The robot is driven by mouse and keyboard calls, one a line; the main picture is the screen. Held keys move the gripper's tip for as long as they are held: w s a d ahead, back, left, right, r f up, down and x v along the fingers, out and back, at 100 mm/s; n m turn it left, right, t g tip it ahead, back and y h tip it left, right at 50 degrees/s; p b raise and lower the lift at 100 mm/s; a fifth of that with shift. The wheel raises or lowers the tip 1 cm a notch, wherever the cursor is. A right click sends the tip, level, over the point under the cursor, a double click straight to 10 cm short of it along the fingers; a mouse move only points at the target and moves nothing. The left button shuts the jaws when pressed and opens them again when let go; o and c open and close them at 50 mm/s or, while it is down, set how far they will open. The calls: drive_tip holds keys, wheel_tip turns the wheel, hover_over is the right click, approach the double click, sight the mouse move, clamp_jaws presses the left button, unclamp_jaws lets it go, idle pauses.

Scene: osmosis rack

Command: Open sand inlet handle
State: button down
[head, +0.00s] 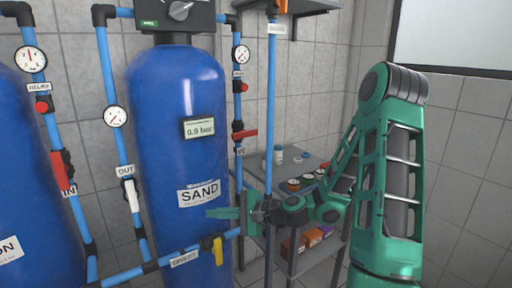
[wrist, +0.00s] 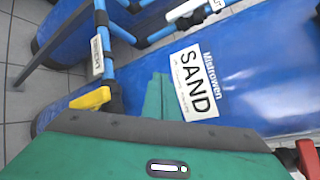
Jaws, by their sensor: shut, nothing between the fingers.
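The blue SAND tank (head: 175,100) stands in the middle of the head view. On the vertical pipe to its right is a red handle (head: 245,135), pointing sideways across the pipe, with a small label (head: 240,152) below that seems to read IN. A red part (wrist: 308,158), likely this handle, shows at the lower right corner of the wrist view. My gripper (head: 212,213) is shut and empty, in front of the tank's lower right side, below and left of the red handle. In the wrist view its green fingers (wrist: 158,82) lie beside the SAND label (wrist: 192,85).
A yellow handle (head: 217,250) sits on the lower DIVERT pipe (head: 185,258), near my gripper. A white handle (head: 131,195) hangs on the OUT pipe. A shelf table (head: 310,160) with small jars stands behind my arm. Another blue tank (head: 25,180) is at left.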

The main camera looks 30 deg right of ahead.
sight(245, 134)
drive_tip(key=w+d+r+m+t+h, duration=0.1)
drive_tip(key=d+r+m+t+h, duration=0.3)
drive_tip(key=d+m, duration=0.5)
drive_tip(key=w+d+r+m+t+h, duration=0.1)
drive_tip(key=d+r+m+t+h, duration=0.3)
drive_tip(key=d+m, duration=0.5)
drive_tip(key=d+t, duration=0.1)
drive_tip(key=d, duration=0.4)
drive_tip(key=shift+r+m+h, duration=0.3)
drive_tip(key=shift+m+h, duration=0.1)
drive_tip(key=shift+w+d, duration=0.1)
drive_tip(key=shift+w, duration=0.05)
drive_tip(key=w+r, duration=0.6)
drive_tip(key=w, duration=0.3)
drive_tip(key=shift+w+a+r, duration=0.2)
drive_tip(key=shift+w, duration=0.1)
drive_tip(key=shift+d, duration=0.2)
